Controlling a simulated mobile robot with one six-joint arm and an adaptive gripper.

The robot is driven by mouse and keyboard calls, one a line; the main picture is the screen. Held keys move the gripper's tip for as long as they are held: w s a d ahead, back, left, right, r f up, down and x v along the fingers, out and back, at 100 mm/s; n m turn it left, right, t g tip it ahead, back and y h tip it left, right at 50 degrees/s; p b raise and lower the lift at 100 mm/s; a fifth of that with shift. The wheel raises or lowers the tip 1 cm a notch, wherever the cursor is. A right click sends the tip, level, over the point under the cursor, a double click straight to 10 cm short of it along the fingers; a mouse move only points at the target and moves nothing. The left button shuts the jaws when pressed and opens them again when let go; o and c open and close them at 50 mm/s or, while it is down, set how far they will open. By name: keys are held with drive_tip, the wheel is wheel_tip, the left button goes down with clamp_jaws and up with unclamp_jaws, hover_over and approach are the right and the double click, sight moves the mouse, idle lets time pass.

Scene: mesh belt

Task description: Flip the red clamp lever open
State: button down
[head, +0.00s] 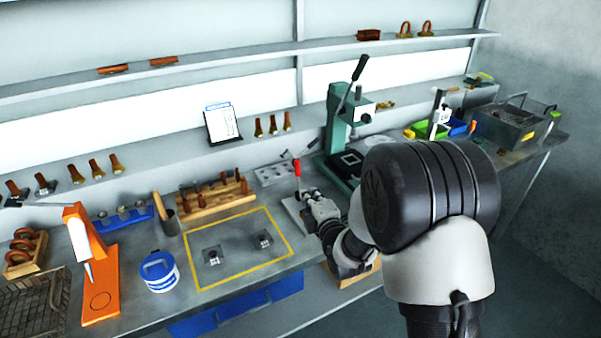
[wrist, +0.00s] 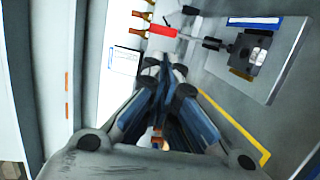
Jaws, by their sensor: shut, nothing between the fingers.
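The red clamp lever (head: 298,168) stands roughly upright in the head view, above its grey base plate (head: 292,208). My gripper (head: 311,198) is just to the right of and below the red handle, and hides much of the clamp. In the wrist view the red lever (wrist: 163,30) lies near the top, joined by a metal rod to the clamp body (wrist: 250,52) on its plate (wrist: 282,62). The fingertips of my gripper (wrist: 165,65) are together, empty, and appear apart from the red handle.
A green press (head: 338,130) stands behind my gripper. A yellow-outlined area (head: 238,250) holds two small metal pieces. A blue-white tub (head: 160,272) and orange stand (head: 100,290) are farther left.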

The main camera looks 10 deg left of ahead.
drive_tip(key=b+x, duration=0.2)
drive_tip(key=x, duration=1.2)
drive_tip(key=shift+b, duration=0.4)
drive_tip(key=shift+w+r, duration=0.1)
drive_tip(key=shift+w, duration=0.05)
